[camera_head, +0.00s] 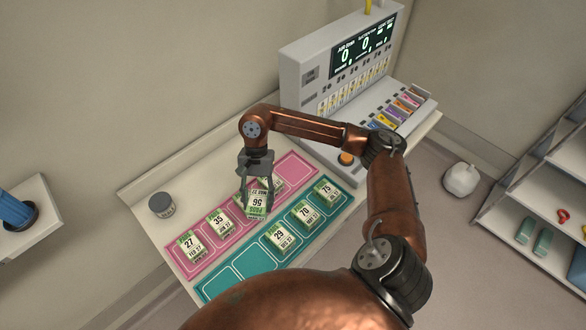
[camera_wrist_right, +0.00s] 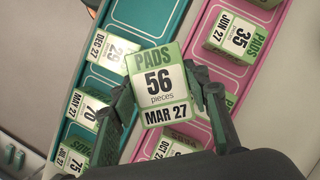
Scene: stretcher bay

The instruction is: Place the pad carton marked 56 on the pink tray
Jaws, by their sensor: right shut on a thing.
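The pad carton marked 56 (camera_head: 257,205) is white and green, and its printed face also shows in the right wrist view (camera_wrist_right: 160,85). My right gripper (camera_head: 257,183) is shut on it and appears to hold it above the trays, tilted in the head view. In the wrist view the fingers grip it from both sides. The pink tray (camera_head: 295,169) lies on the white table under and around the held carton. Cartons 27 (camera_head: 192,246) and 35 (camera_head: 219,222) stand on it, and another carton is partly hidden behind the gripper. My left gripper is not in view.
A teal tray (camera_head: 254,262) lies alongside, with cartons 29 (camera_head: 281,237), 70 (camera_head: 306,213) and 75 (camera_head: 327,192). A grey jar (camera_head: 162,205) stands beyond the pink tray. A display machine (camera_head: 340,60) stands at the table's far end. The pink tray's far end looks bare.

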